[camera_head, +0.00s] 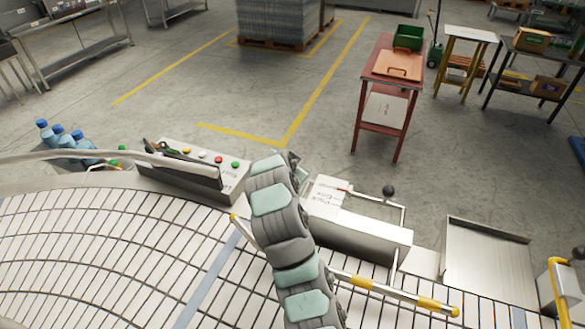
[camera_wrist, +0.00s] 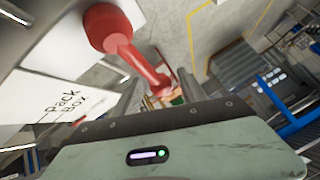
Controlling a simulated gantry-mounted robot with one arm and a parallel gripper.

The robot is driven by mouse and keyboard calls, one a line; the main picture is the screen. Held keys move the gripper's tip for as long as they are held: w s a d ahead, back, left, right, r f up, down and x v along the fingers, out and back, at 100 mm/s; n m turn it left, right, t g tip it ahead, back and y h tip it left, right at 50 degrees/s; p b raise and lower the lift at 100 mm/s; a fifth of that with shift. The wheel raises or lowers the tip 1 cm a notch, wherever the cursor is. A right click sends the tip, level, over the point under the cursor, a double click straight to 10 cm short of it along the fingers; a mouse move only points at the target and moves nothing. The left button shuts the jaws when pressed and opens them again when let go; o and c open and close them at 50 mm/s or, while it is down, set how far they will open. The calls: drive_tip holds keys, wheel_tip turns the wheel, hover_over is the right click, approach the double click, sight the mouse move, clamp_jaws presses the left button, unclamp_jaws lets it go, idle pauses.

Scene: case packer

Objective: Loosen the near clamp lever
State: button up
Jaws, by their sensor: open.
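A red clamp lever (camera_wrist: 135,55) shows in the wrist view, running from a round red hub (camera_wrist: 105,27) at the upper left down toward my gripper. Its far end reaches the gap between the two fingers of my gripper (camera_wrist: 160,90). The fingers are open on either side of it; I cannot tell whether either touches it. In the head view my arm hides most of my gripper (camera_head: 296,165), which is beside the white box labelled "Pack Box" (camera_head: 330,193). I cannot clearly make out the lever there.
A black-knobbed bar (camera_head: 388,191) stands over the white housing right of my arm. A button panel (camera_head: 202,160) is at the left. The slatted conveyor (camera_head: 110,250) runs below, with a yellow-ended rail (camera_head: 395,294) beside it. A red cart (camera_head: 388,90) stands farther back on open floor.

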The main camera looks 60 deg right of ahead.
drive_tip(key=shift+r, duration=0.1)
drive_tip(key=p+v, duration=0.4)
drive_tip(key=v, duration=0.6)
drive_tip(key=shift+a+r, duration=0.2)
drive_tip(key=shift+r, duration=0.1)
drive_tip(key=shift+s+a, duration=0.1)
